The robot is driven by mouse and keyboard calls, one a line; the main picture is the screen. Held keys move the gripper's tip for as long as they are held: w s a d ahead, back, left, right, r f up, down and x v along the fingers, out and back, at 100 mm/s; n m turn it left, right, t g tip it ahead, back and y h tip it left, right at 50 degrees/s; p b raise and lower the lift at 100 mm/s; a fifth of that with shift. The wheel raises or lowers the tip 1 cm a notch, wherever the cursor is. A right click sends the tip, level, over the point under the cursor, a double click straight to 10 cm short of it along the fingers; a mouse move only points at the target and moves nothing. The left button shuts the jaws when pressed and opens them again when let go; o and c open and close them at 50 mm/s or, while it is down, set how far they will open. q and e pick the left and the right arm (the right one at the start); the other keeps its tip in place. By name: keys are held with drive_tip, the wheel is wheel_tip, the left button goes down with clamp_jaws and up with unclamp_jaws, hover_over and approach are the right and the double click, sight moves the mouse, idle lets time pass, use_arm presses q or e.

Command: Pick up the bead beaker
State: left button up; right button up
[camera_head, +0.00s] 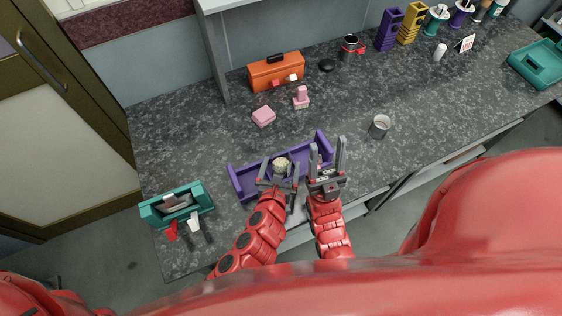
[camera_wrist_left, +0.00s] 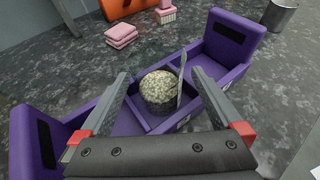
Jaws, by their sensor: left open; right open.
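The bead beaker (camera_head: 281,165) is a small dark cup heaped with pale beads. It stands upright in the middle compartment of a purple caddy (camera_head: 242,183). My left gripper (camera_head: 279,175) is open over the caddy's near side, with a finger on either side of the beaker; contact cannot be told. My right gripper (camera_head: 327,150) is open and empty beside the caddy's right end.
A grey metal cup (camera_head: 379,126) stands right of the caddy. Pink blocks (camera_head: 263,116) and an orange toolbox (camera_head: 276,72) are behind it. A teal bin (camera_head: 177,205) is at the left front edge. The countertop (camera_head: 430,100) right of the cup is clear.

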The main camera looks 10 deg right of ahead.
use_arm(q)
drive_tip(key=p+x, duration=0.1)
drive_tip(key=x, duration=0.2)
drive_tip(key=shift+w+a+r, duration=0.1)
drive_tip(key=shift+w, duration=0.05)
drive_tip(key=shift+w+d+f, duration=0.25)
drive_tip(key=shift+w+f, duration=0.2)
drive_tip(key=shift+w, duration=0.05)
drive_tip(key=shift+r, duration=0.1)
drive_tip(key=c, duration=1.5)
drive_tip(key=shift+r+p, duration=0.15)
drive_tip(key=shift+p, duration=0.2)
